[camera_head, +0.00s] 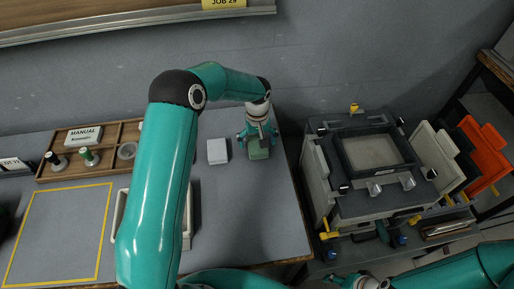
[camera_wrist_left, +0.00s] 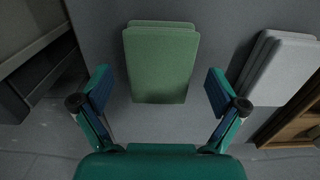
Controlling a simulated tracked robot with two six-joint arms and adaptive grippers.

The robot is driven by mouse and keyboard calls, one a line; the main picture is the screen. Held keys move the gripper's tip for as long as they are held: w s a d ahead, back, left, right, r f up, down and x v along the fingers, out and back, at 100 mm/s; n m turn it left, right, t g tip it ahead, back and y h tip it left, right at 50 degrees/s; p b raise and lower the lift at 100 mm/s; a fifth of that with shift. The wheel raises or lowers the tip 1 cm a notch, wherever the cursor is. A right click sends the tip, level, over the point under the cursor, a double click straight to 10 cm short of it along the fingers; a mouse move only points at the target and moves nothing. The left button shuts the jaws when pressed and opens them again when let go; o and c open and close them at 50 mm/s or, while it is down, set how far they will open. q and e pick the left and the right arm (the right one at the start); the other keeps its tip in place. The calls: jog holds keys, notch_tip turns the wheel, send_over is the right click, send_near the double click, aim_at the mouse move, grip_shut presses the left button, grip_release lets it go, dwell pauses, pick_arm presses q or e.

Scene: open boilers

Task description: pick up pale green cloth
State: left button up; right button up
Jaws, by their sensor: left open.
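The pale green cloth (camera_head: 258,153) lies folded, looking like a small stack, on the grey table near its back right corner. It fills the upper middle of the left wrist view (camera_wrist_left: 160,65). My left gripper (camera_head: 258,140) hangs over the cloth, pointing down. In the left wrist view its two fingers (camera_wrist_left: 160,92) are spread wide, one on each side of the cloth, with gaps between fingers and cloth. Nothing is held. In the head view the gripper hides part of the cloth. Teal parts of my right arm show at the lower right; its fingertips cannot be made out.
A grey-white folded cloth (camera_head: 217,151) lies just left of the green one. A wooden tray (camera_head: 62,172) with stamps stands further left, near a yellow-outlined area (camera_head: 56,237). A boxy machine (camera_head: 375,190) stands right, beyond a gap. A pale bin (camera_head: 187,243) is partly behind my left arm.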

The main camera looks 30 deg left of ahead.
pick_arm(q)
jog(key=shift+w+f, duration=0.1)
jog(key=shift+f, duration=0.55)
jog(key=shift+r, duration=0.1)
jog(key=shift+c, duration=0.3)
jog(key=c, duration=1.1)
notch_tip(320, 180, up, 15)
jog(key=p, duration=0.8)
notch_tip(320, 180, up, 5)
send_over(257, 143)
jog(key=shift+d, duration=0.1)
